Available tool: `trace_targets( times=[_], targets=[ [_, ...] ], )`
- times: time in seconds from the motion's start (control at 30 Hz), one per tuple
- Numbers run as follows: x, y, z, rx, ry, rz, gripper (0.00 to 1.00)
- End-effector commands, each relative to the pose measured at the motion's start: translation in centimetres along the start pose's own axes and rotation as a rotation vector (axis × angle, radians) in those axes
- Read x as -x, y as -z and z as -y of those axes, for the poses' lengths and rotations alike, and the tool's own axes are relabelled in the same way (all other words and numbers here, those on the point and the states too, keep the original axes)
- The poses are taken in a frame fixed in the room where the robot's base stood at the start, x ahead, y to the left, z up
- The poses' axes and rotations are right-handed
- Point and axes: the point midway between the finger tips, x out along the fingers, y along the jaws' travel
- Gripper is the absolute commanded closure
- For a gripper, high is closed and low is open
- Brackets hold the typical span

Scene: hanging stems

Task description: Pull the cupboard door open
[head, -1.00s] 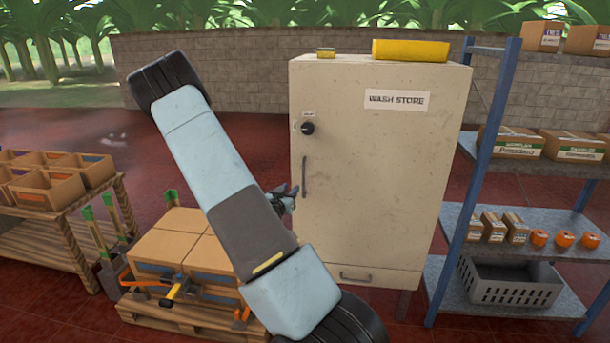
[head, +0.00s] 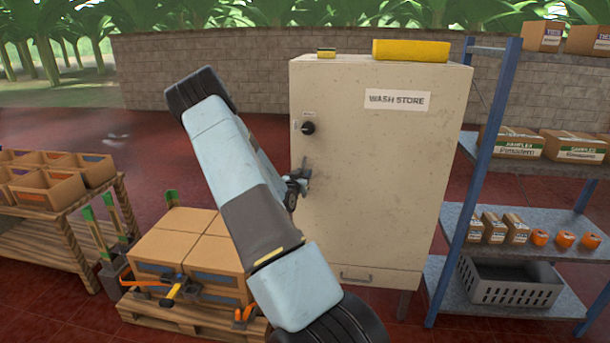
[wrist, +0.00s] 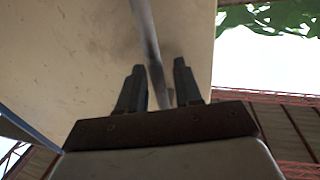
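The cream cupboard door (head: 375,185), labelled "WASH STORE", looks shut in the head view. A dark round knob (head: 308,128) sits at its upper left. My gripper (head: 302,178) is at the door's left side, where the upright bar handle is, and covers most of that handle. In the wrist view the handle (wrist: 150,40) runs down between the two fingers of my gripper (wrist: 158,85). The fingers are apart, with a gap seen beside the bar, so they are around it and not closed on it.
A blue-post shelf (head: 480,170) with boxes and a grey crate stands close to the cupboard's right. A pallet of cartons (head: 190,255) with tools is at the lower left. A yellow block (head: 411,50) and a small sponge (head: 326,53) lie on top.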

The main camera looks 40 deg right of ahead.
Motion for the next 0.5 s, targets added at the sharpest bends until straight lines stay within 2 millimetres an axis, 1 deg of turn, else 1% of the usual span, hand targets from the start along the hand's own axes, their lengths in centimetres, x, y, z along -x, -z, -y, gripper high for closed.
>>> trace_targets(
  times=[0.1,0.33,0.5],
  targets=[
    [-0.34,0.00,-0.03,0.000,0.000,0.000,0.66],
    [-0.36,0.01,-0.05,0.000,-0.001,0.000,0.66],
    [-0.35,0.01,-0.06,0.000,-0.001,0.000,0.82]
  ],
)
